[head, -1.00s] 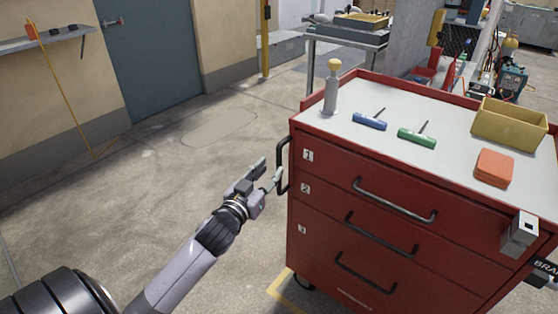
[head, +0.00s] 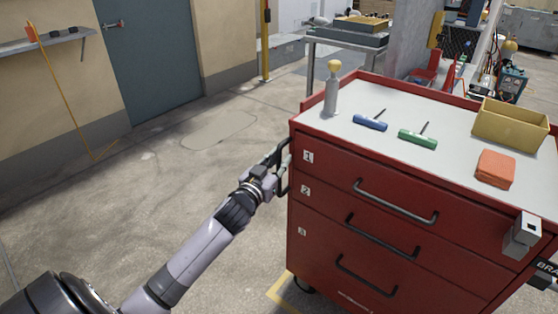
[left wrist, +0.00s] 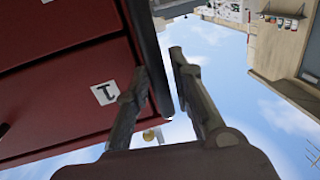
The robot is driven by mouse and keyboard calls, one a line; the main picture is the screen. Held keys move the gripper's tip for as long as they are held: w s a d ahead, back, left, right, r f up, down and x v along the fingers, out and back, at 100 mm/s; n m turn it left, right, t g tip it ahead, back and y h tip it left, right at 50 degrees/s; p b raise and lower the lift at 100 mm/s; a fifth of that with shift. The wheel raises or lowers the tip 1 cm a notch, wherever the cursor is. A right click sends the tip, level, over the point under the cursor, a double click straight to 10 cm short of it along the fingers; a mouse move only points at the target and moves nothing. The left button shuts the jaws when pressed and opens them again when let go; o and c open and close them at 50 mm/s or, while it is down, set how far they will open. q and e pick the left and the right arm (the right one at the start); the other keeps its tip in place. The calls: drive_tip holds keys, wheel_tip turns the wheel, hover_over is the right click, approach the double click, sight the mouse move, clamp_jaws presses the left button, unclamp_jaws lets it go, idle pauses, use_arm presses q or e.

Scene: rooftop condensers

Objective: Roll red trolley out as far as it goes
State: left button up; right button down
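The red trolley (head: 335,190) stands at the right in the head view, with numbered drawers on its front. A dark upright handle (head: 287,177) is on its left corner. My left gripper (head: 281,154) is at this handle, fingers open. In the left wrist view the dark handle bar (left wrist: 150,50) runs between the two fingers (left wrist: 160,75), with a visible gap to the right finger. The trolley's red side and its label 1 also show there. A grey block (head: 522,236) and a partly cut-off label reading "BRA" are at the trolley's right edge. My right gripper is not in view.
On the trolley top are a grey bottle (head: 332,94) with a yellow cap, blue (head: 370,123) and green (head: 417,139) T-handled tools, an orange block (head: 495,168) and a yellow bin (head: 510,128). The floor (head: 120,215) left of the trolley is clear. A bench (head: 346,39) stands behind.

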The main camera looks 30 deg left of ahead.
use_arm(q)
clamp_jaws()
idle(0.7)
